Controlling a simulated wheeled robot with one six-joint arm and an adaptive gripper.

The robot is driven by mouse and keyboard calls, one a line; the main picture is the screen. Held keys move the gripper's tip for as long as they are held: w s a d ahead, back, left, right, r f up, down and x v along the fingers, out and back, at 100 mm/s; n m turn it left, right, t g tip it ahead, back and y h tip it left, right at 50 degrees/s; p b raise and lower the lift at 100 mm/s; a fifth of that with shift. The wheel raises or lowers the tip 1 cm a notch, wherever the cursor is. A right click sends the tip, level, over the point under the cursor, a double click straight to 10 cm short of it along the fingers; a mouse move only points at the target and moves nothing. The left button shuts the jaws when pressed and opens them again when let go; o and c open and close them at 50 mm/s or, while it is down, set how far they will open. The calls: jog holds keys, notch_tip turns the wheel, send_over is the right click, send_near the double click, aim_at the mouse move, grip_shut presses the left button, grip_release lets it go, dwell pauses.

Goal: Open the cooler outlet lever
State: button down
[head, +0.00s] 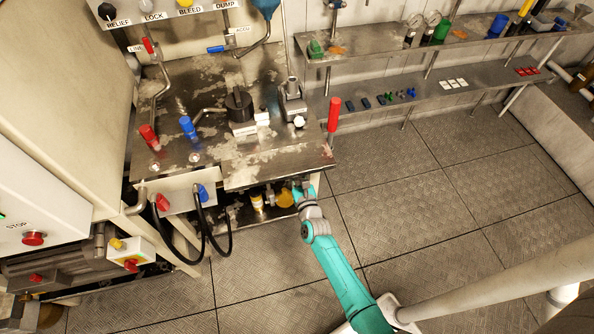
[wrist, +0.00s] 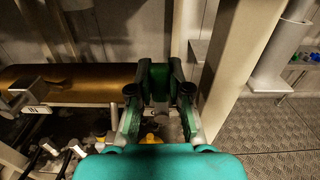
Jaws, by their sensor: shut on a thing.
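A brown-gold cylinder (wrist: 70,84), probably the cooler, lies to the left, behind the fingers. In the head view, my gripper (head: 305,189) is at the bench's front right corner, below the top. The lever cannot be made out there, so its angle is unclear.
The worn metal bench top (head: 255,165) overhangs the gripper's area. A red-handled lever (head: 334,115) stands at its right edge. In the wrist view, a pale upright post (wrist: 230,60) stands close on the right. Yellow parts (head: 285,197) sit under the bench. The floor (head: 420,200) to the right is clear.

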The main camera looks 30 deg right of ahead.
jog(key=shift+f, duration=0.1)
dwell(0.3)
jog(key=c, duration=1.1)
grip_release()
jog(key=v, duration=1.2)
